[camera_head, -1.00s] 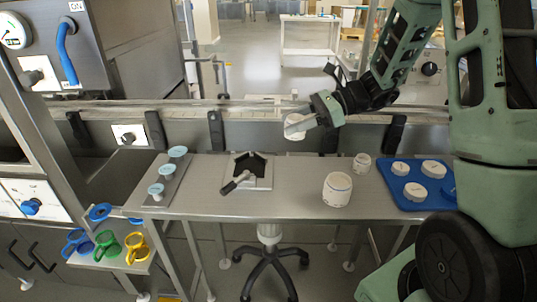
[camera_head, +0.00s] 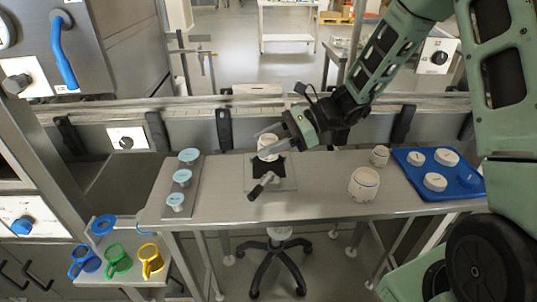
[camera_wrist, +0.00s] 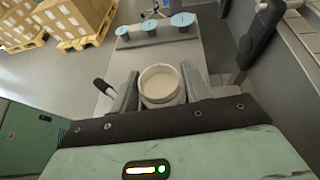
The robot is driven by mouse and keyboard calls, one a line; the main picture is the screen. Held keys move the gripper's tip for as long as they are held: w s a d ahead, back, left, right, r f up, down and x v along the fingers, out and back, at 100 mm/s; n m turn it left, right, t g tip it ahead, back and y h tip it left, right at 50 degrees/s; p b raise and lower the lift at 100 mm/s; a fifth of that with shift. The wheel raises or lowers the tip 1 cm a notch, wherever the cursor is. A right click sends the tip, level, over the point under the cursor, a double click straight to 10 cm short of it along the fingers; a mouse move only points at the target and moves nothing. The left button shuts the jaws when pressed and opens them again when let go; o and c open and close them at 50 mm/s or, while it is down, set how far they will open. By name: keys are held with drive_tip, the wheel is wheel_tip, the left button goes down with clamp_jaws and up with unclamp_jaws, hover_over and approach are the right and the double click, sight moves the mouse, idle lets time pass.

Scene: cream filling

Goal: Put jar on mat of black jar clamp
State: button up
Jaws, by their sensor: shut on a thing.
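My gripper (camera_head: 275,137) is shut on a white open-topped jar (camera_head: 266,143). In the wrist view the jar (camera_wrist: 162,80) sits upright between the two fingers, its rim facing the camera and pale inside. In the head view it is at the back edge of the black jar clamp (camera_head: 268,168), which lies on a light square plate (camera_head: 288,184) on the steel table. The clamp's handle (camera_head: 260,188) points to the front left; it also shows left of the fingers in the wrist view (camera_wrist: 103,88). I cannot tell the gap between jar and mat.
A larger jar (camera_head: 364,186) and a smaller jar (camera_head: 379,156) stand on the table (camera_head: 325,180) to the right, beside a blue tray (camera_head: 462,184) of white lids. Several blue-topped pieces (camera_head: 182,177) stand at the left. A rail (camera_head: 330,107) runs behind the table.

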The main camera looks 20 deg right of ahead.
drive_tip(key=shift+f, duration=1.75)
drive_tip(key=shift+f, duration=0.1)
drive_tip(key=o, duration=1)
